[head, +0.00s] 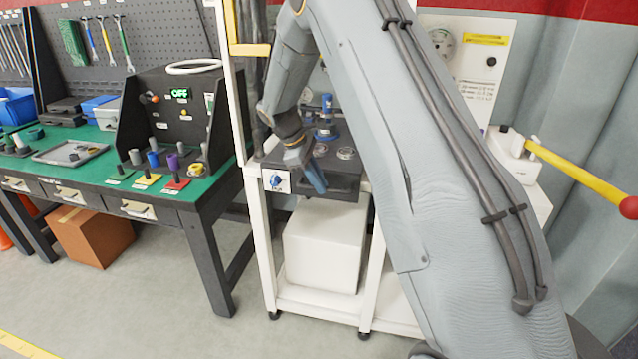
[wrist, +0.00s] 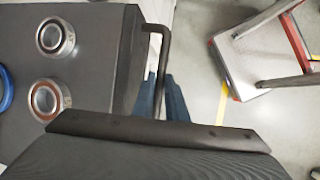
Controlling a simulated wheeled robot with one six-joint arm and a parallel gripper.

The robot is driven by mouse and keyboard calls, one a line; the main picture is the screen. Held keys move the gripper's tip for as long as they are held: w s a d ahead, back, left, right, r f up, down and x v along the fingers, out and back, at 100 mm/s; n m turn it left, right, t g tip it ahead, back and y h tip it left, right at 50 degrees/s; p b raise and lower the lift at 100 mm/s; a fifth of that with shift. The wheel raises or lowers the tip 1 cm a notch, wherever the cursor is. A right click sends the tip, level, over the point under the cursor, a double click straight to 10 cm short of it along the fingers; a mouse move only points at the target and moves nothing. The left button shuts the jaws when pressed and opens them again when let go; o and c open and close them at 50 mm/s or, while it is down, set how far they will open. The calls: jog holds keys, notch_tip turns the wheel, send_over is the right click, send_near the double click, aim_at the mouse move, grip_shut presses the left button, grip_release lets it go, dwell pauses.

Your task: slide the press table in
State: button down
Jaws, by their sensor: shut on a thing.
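The press table (head: 345,187) is a dark grey slab on a white frame, in the middle of the head view. It also fills the left of the wrist view (wrist: 100,40). Its dark bar handle (wrist: 163,50) stands off its edge in the wrist view. My gripper (wrist: 162,98) has its blue fingers shut on the handle, one on each side of the bar. In the head view my gripper (head: 316,181) is at the front of the table. Two metal-rimmed rings (wrist: 55,37) (wrist: 46,99) lie on the table top. My arm hides part of the table's right side.
A blue press part (head: 326,125) stands behind the table. A white box (head: 325,250) sits on the shelf below. A green workbench (head: 100,165) with a control box reading OFF is at left. A yellow lever with a red knob (head: 628,207) sticks out at right.

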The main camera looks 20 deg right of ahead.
jog(key=shift+w+r, duration=0.15)
jog(key=shift+w, duration=0.2)
jog(key=c, duration=1.8)
grip_release()
jog(key=shift+d, duration=0.15)
jog(key=shift+o, duration=0.2)
jog(key=b+v, duration=0.2)
jog(key=v, duration=0.5)
jog(key=shift+r, duration=0.3)
